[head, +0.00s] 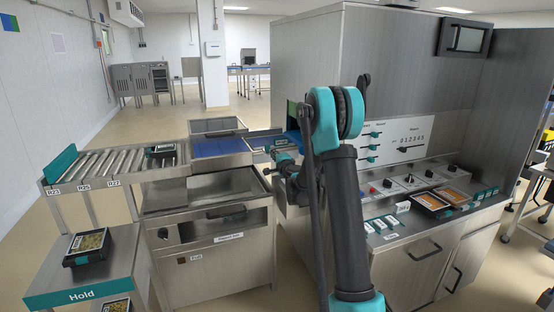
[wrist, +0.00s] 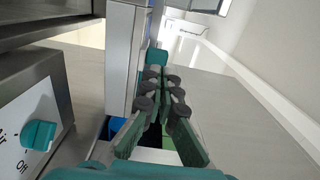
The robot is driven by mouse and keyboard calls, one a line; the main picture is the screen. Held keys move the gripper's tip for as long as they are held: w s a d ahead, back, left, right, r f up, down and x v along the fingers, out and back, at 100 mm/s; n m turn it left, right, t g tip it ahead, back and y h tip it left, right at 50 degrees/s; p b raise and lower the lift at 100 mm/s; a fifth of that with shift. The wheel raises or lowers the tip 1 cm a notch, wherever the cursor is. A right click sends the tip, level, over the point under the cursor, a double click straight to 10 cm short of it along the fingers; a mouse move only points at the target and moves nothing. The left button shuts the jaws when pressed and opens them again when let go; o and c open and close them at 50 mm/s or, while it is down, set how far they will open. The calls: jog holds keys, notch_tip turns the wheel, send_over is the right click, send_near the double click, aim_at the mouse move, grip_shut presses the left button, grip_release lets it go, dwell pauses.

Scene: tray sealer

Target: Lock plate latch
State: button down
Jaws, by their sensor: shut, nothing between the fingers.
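My gripper (wrist: 162,76) is shut and empty, its dark linked fingers running up the middle of the wrist view. Just beyond the fingertips is a small teal block (wrist: 157,57), beside a pale upright metal panel (wrist: 124,60). I cannot tell whether the tips touch it, or whether it is the plate latch. In the head view my gripper (head: 284,164) is at the sealer's (head: 360,50) left side, by the blue belt's end, partly hidden by my arm. No latch can be made out clearly there.
A teal knob (wrist: 40,135) marked Off is at left in the wrist view. A steel drawer unit (head: 205,225) with a black handle stands below the blue belt (head: 222,147). A roller conveyor (head: 110,166) and Hold table (head: 85,290) are at left. Open floor lies behind.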

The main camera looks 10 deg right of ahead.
aim_at(268, 147)
jog(key=shift+x, duration=2.2)
jog(key=x, duration=0.4)
jog(key=shift+w, duration=0.3)
jog(key=shift+s, duration=0.1)
